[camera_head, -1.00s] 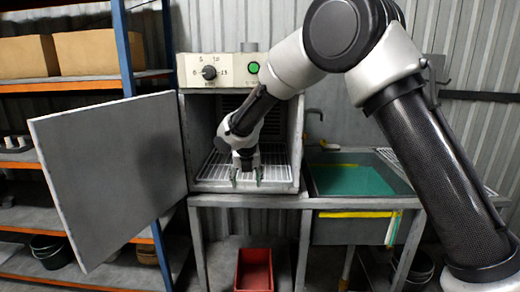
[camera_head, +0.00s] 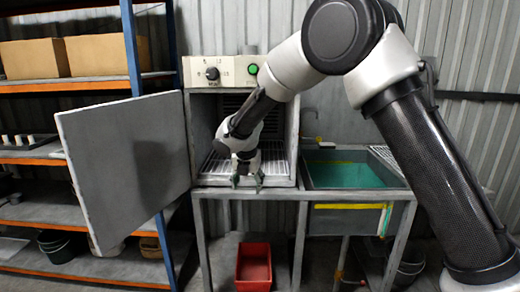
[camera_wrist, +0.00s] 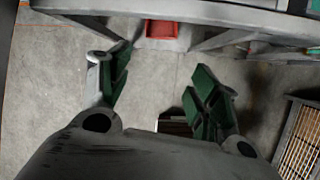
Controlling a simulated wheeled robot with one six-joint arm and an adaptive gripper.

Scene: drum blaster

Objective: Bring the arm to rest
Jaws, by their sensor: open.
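My gripper (camera_head: 247,182) is at the mouth of the open oven-like cabinet (camera_head: 191,130), in front of its wire rack (camera_head: 275,168). Its green-padded fingers point down and stand apart. In the wrist view my gripper (camera_wrist: 155,95) is open, with nothing between the fingers and the concrete floor below. My arm reaches in from the right of the head view, bent at a high elbow.
The cabinet door (camera_head: 125,165) stands wide open at the left. A sink with a green basin (camera_head: 345,175) is right of the cabinet. A red bin (camera_head: 254,268) stands under the bench. Shelves (camera_head: 60,155) with cardboard boxes (camera_head: 97,55) stand at the left.

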